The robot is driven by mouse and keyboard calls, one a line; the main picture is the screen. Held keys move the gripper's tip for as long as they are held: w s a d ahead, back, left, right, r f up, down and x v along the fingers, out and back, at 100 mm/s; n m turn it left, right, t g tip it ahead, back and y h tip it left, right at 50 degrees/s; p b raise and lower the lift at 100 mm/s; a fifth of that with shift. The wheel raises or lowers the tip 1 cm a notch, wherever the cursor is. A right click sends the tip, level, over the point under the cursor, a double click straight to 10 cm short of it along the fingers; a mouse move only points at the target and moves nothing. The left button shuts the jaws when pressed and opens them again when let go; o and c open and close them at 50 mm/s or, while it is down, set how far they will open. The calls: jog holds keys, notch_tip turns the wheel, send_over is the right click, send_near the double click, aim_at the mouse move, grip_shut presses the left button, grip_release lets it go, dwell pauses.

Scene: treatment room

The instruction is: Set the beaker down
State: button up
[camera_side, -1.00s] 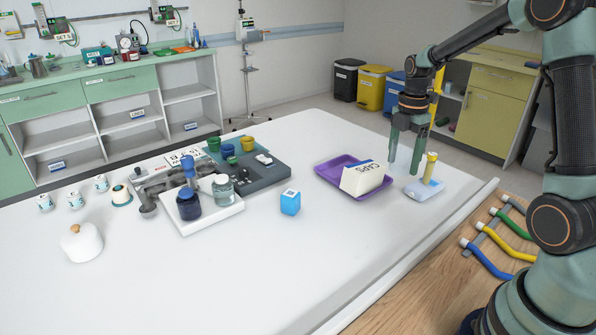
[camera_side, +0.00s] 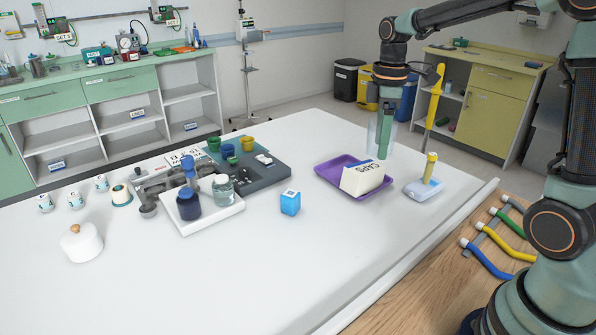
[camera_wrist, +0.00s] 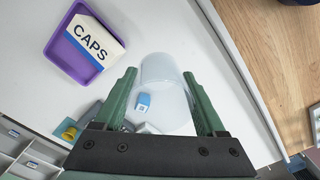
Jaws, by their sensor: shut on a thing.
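The clear beaker (camera_side: 373,134) is hard to see in the side view, where it hangs roughly upright between the fingers of my gripper (camera_side: 383,140). In the wrist view the beaker (camera_wrist: 165,75) shows as a see-through cylinder between the two green fingers of my gripper (camera_wrist: 160,83). My gripper is shut on it. In the side view the beaker appears above the far edge of the white table (camera_side: 300,262), behind the purple tray (camera_side: 330,170). Its exact height above the table is hard to tell.
A white CAPS box (camera_side: 362,178) sits in the purple tray. To its right is a light-blue base with a yellow-topped post (camera_side: 430,168). A tall yellow-handled thing (camera_side: 436,82) rises behind it. A blue cube (camera_side: 290,203) stands left, with bare table in front.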

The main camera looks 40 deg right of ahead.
jog(key=s+a+m, duration=0.1)
jog(key=a+m, duration=0.6)
jog(key=a, duration=0.1)
jog(key=m, duration=0.5)
send_over(214, 281)
jog(key=f, duration=0.1)
notch_tip(214, 281, down, 20)
jog(key=shift+s+r, duration=0.1)
jog(key=shift+f, duration=0.2)
jog(key=o, duration=1.4)
